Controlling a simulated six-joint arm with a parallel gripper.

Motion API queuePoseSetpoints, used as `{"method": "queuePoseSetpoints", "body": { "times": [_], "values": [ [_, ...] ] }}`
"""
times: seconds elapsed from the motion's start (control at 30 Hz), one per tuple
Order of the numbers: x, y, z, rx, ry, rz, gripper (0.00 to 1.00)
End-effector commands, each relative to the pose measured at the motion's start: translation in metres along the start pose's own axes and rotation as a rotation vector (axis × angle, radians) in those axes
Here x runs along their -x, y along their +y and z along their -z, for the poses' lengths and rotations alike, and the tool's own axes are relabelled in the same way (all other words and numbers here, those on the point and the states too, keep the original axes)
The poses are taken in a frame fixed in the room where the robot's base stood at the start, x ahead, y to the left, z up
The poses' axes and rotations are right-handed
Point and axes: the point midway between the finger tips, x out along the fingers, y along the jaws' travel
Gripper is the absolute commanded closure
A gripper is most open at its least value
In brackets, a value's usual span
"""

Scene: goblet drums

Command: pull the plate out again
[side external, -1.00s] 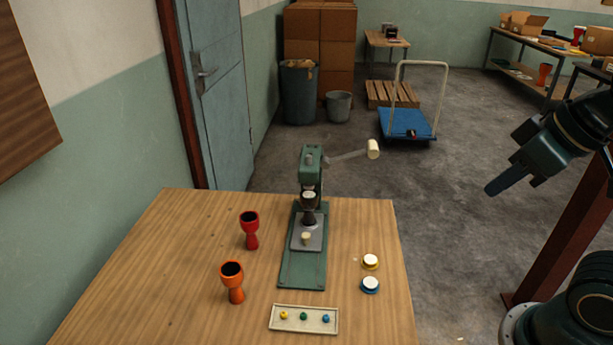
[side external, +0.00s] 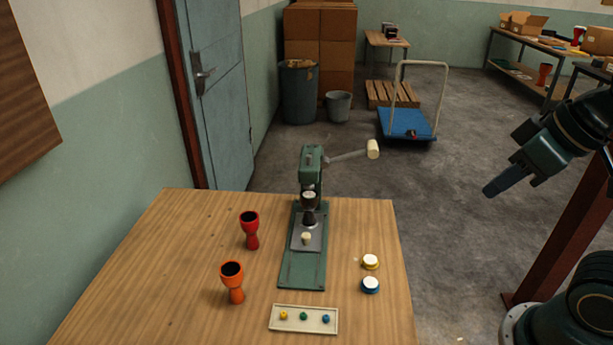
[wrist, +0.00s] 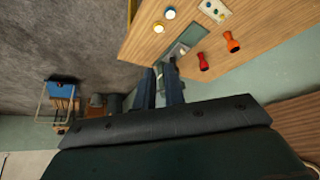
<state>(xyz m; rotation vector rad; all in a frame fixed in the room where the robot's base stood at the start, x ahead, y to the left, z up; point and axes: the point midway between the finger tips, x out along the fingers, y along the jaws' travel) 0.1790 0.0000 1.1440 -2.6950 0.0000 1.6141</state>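The grey plate (side external: 298,240) lies on the green base of the press (side external: 303,268), with a small cream knob (side external: 306,238) near its front. A dark goblet-shaped piece (side external: 308,218) with a pale top stands at the plate's rear, under the press head (side external: 311,162). I cannot tell whether it rests on the plate. The press lever (side external: 373,149) points right. My gripper (side external: 487,192) is in the air right of the table, well away from the plate. In the wrist view my gripper (wrist: 160,72) shows two fingers apart with nothing between them; they partly hide the press.
A red goblet drum (side external: 250,230) and an orange one (side external: 233,282) stand left of the press. A yellow-rimmed disc (side external: 370,262) and a blue-rimmed disc (side external: 370,285) lie right. A tray (side external: 275,325) with three coloured knobs is in front. The table's right back is clear.

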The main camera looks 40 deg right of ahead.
Motion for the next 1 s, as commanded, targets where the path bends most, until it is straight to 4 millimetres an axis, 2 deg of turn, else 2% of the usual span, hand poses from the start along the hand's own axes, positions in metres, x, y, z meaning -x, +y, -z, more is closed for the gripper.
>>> {"method": "queuePoseSetpoints", "body": {
  "times": [0.03,0.13,0.17,0.37,0.57,0.77,1.0],
  "values": [
    [0.000,0.000,0.001,-0.001,-0.001,0.000,0.78],
    [0.000,0.000,0.004,-0.009,-0.005,0.001,0.59],
    [0.000,-0.001,0.006,-0.013,-0.007,0.001,0.57],
    [-0.004,-0.003,0.027,-0.069,-0.038,0.005,0.57],
    [-0.014,-0.007,0.063,-0.165,-0.085,0.006,0.57],
    [-0.033,-0.012,0.100,-0.269,-0.137,0.000,0.57],
    [-0.065,-0.021,0.140,-0.395,-0.199,-0.016,0.57]
  ]
}}
